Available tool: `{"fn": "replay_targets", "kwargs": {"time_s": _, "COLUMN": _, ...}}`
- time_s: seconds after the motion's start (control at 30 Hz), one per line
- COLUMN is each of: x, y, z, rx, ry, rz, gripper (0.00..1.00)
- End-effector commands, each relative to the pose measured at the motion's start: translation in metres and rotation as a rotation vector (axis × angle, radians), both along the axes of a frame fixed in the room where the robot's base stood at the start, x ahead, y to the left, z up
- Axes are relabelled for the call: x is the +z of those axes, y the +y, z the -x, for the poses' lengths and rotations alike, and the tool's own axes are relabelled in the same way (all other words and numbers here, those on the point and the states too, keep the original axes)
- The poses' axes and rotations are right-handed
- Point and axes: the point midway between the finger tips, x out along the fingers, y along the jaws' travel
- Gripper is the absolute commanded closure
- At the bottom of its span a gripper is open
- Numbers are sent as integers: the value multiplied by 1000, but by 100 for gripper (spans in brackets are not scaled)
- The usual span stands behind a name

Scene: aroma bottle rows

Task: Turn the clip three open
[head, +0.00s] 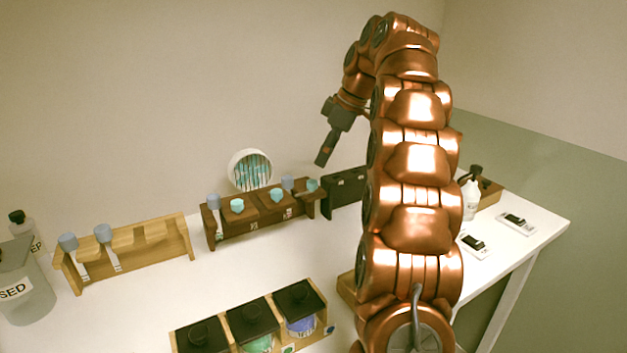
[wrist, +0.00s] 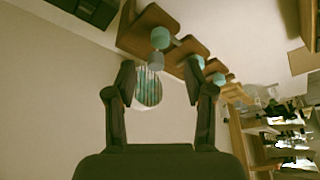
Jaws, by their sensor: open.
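Two white plates with black clip-like pieces lie on the right of the white table, a nearer one (head: 473,243) and a farther one (head: 516,221). I cannot read a number on either, so I cannot tell which is clip three; my arm hides part of the table beside them. My gripper (head: 323,155) hangs in the air above the back of the table, left of my arm and well away from the plates. In the wrist view my gripper (wrist: 160,68) has its two fingers spread, with nothing held between them.
A dark wooden rack (head: 262,227) with teal and grey caps stands below my gripper, near a round white holder (head: 250,165). A lighter rack (head: 150,240) stands left. Black-lidded jars (head: 252,319) are in front. A white pump bottle (head: 470,197) stands near the plates.

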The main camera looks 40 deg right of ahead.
Motion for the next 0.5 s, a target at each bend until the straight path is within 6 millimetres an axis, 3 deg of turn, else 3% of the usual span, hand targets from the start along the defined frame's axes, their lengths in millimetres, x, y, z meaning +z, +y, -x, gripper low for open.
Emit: {"fn": "replay_targets", "kwargs": {"time_s": 0.5, "x": -34, "y": 10, "z": -10, "rx": -1, "ry": 5, "rz": -2, "gripper": 47}}
